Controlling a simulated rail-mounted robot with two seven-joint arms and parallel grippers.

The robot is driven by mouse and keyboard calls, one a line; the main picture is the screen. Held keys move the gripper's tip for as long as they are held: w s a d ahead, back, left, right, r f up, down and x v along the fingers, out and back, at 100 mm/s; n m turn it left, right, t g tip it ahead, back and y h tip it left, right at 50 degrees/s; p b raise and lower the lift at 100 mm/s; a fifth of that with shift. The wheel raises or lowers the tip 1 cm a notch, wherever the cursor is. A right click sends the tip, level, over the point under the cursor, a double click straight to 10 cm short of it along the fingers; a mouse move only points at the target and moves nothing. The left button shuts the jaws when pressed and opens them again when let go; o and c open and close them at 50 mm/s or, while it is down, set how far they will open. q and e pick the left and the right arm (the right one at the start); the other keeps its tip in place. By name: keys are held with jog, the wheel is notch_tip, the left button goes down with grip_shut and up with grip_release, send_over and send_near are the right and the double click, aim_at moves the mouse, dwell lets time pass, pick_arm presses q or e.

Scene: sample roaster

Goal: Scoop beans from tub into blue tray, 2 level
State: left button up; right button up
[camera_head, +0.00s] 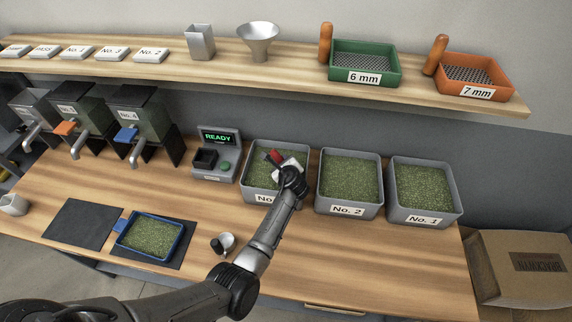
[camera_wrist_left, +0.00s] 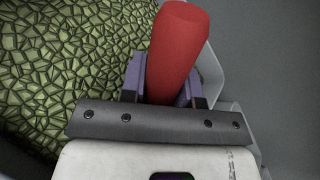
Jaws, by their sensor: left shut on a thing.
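My left gripper (camera_head: 281,162) is over the leftmost bean tub (camera_head: 247,182), whose label is partly hidden by my arm. It is shut on a red handle (camera_head: 274,156), taken to be the scoop's. In the left wrist view the red handle (camera_wrist_left: 178,50) stands between the purple fingers, with green beans (camera_wrist_left: 65,65) to the left. The scoop's bowl is hidden, so its load cannot be told. The blue tray (camera_head: 122,247) lies on a dark mat at the front left and holds a layer of green beans (camera_head: 151,236). My right gripper is not in view.
Tubs No. 2 (camera_head: 349,211) and No. 1 (camera_head: 425,220) stand to the right. An empty dark mat (camera_head: 82,226) lies left of the tray. A shelf (camera_head: 300,75) runs above.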

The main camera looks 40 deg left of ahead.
aim_at(282, 158)
pick_arm(q)
jog(key=shift+s+a+r, duration=0.15)
jog(key=shift+a+r, duration=0.1)
jog(key=shift+a, duration=0.5)
jog(key=shift+m+y+b, duration=0.4)
jog(key=shift+y+b, duration=0.2)
jog(key=shift+y, duration=0.1)
jog(key=shift+r+m+y+b, duration=0.2)
jog(key=shift+m+y+b, duration=0.1)
jog(key=shift+y, duration=0.1)
jog(key=shift+d+r+p, duration=0.2)
jog(key=shift+r+p, duration=0.1)
jog(key=shift+r, duration=0.2)
jog(key=shift+d+r+m+t+y, duration=0.3)
jog(key=shift+r+m+y, duration=0.2)
jog(key=shift+r+y, duration=0.15)
jog(key=shift+d+r+y, duration=0.1)
jog(key=shift+r+y, duration=0.15)
jog(key=shift+r, duration=0.05)
jog(key=shift+m, duration=0.3)
